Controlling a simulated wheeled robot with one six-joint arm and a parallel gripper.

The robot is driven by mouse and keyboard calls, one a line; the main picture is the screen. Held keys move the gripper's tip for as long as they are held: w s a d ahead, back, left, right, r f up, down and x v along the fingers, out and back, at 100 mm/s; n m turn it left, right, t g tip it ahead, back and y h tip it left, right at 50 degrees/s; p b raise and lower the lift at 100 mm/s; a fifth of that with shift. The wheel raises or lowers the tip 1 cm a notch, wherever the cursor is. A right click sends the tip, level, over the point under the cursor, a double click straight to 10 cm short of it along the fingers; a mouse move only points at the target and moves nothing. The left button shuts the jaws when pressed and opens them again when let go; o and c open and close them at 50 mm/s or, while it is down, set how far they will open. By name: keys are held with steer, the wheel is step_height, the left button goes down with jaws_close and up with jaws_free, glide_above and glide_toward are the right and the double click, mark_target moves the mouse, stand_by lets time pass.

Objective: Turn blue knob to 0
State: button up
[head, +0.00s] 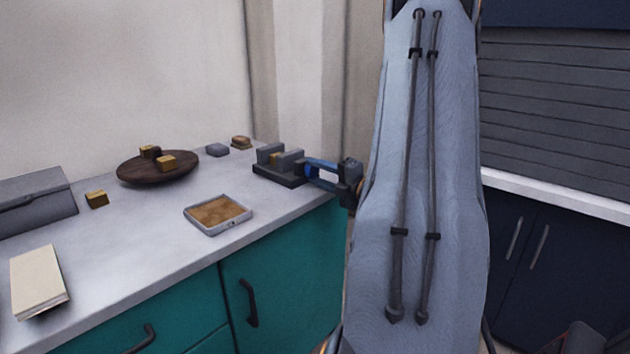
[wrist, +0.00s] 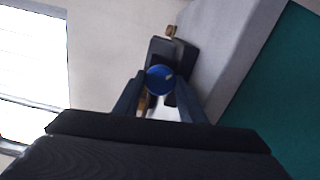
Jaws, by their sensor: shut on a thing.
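The blue knob (wrist: 160,79) is a round blue disc between my fingertips in the wrist view. My gripper (wrist: 160,92) is shut on it, one finger on each side. A small pale mark shows near the knob's right edge; I cannot read any number or scale. The knob sits on a dark grey device (head: 279,170) at the counter's far right corner. In the head view my gripper (head: 308,170) reaches the device from the right. The knob itself is mostly hidden there by the fingers.
On the counter (head: 120,262) are a round dark board (head: 135,171) with small golden blocks, a shallow tray (head: 217,228), a cream book (head: 38,278), a grey box (head: 35,200) and a loose golden block (head: 97,199). Teal cabinets (head: 300,262) stand below the counter edge.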

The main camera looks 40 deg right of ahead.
steer(key=shift+f+n+b, duration=0.15)
steer(key=shift+n+b, duration=0.95)
steer(key=shift+n, duration=0.2)
steer(key=o, duration=1.1)
steer(key=shift+c, duration=0.2)
